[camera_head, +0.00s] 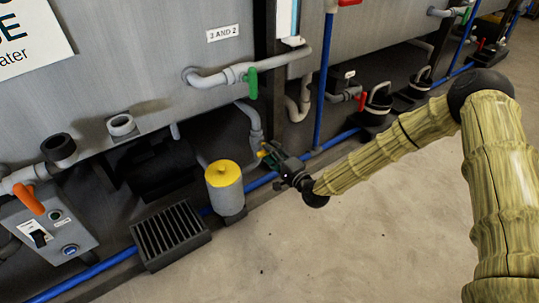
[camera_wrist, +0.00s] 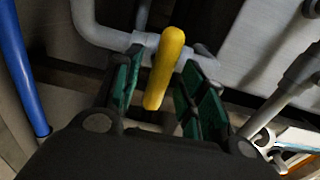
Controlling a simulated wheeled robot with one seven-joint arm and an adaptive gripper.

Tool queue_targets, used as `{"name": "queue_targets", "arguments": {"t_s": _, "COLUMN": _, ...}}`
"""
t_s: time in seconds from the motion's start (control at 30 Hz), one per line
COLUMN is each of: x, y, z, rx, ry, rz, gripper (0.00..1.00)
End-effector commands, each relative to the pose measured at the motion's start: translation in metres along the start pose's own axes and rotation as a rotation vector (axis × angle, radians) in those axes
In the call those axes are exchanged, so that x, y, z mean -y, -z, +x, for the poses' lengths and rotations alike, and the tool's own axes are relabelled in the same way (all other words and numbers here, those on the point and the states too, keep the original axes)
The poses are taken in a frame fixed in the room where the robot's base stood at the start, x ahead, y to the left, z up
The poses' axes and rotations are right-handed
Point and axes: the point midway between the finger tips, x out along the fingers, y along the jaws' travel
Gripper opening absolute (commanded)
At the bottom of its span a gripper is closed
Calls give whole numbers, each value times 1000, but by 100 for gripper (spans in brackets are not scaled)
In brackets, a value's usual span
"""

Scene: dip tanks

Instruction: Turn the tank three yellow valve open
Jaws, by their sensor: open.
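The yellow valve handle (camera_wrist: 164,68) stands out from a grey pipe (camera_wrist: 118,40) in the wrist view. It sits between the two green-padded fingers of my gripper (camera_wrist: 160,90), with a gap visible on its right side. My gripper is open around the handle, not closed on it. In the head view my gripper (camera_head: 277,160) is low under the tank, beside a grey pipe, and a small part of the yellow handle (camera_head: 264,153) shows at its tip. The valve body is partly hidden by the fingers and by the dark underside.
A grey canister with a yellow top (camera_head: 224,174) stands just left of my gripper. A blue pipe (camera_head: 262,181) runs along the floor there. A green valve handle (camera_head: 251,83) is above, and a black grate (camera_head: 170,235) lies left. The concrete floor (camera_head: 340,240) in front is clear.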

Motion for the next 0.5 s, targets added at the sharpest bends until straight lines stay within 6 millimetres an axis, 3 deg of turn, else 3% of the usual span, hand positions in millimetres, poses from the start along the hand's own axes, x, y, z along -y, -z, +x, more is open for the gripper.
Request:
{"name": "queue_targets", "arguments": {"t_s": 0.2, "x": -1, "y": 0, "z": 17, "rx": 1, "ry": -1, "rz": 0, "gripper": 41}}
{"name": "queue_targets", "arguments": {"t_s": 0.5, "x": 0, "y": 0, "z": 19, "rx": 0, "ry": -1, "rz": 0, "gripper": 41}}
